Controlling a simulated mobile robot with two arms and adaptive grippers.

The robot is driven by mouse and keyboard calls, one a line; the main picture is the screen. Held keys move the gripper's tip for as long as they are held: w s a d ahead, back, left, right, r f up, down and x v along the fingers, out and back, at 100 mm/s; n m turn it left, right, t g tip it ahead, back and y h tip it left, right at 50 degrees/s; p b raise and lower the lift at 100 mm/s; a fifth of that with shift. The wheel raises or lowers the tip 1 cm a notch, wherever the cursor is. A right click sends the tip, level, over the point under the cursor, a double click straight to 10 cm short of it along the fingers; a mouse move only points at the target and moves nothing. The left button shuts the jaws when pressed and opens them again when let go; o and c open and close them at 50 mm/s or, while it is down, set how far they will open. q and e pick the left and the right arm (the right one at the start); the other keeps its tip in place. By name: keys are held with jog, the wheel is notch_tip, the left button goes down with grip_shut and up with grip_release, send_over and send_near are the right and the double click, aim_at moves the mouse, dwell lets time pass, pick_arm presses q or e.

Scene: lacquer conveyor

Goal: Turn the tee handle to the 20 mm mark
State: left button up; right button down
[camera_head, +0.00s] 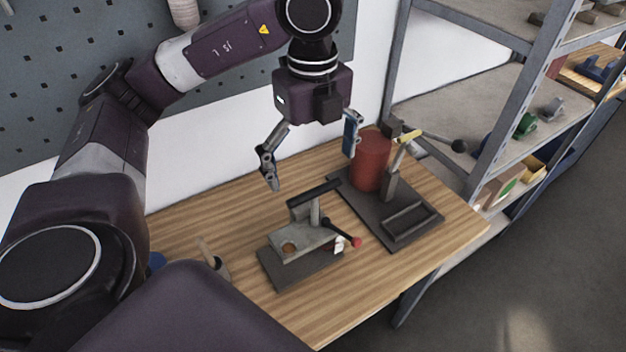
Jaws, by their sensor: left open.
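The tee handle (314,193) is a dark bar across the top of a grey post. It stands on a grey block fixture (300,246) on a dark base plate, on the wooden bench. A lever with a red knob sticks out at the fixture's right side. A 20 mm mark cannot be made out at this size. My left gripper (310,165) is open and empty, with its fingers spread wide, above and behind the tee handle and apart from it. My right gripper is not in view.
A dark plate (372,215) bears a red cylinder (370,163), an upright post with a yellow-and-black lever, and a shallow tray (410,222). A metal shelf rack (470,95) stands at the right. The bench's front left (250,305) is partly clear.

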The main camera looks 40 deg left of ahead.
aim_at(314, 208)
pick_arm(q)
jog(key=f, duration=0.3)
jog(key=shift+w+a+f, duration=0.15)
jog(key=shift+a+f, duration=0.05)
jog(key=shift+f, duration=0.25)
jog(key=shift+d+f, duration=0.1)
jog(key=shift+f, duration=0.15)
jog(key=shift+c, duration=1.8)
jog(key=c, duration=0.8)
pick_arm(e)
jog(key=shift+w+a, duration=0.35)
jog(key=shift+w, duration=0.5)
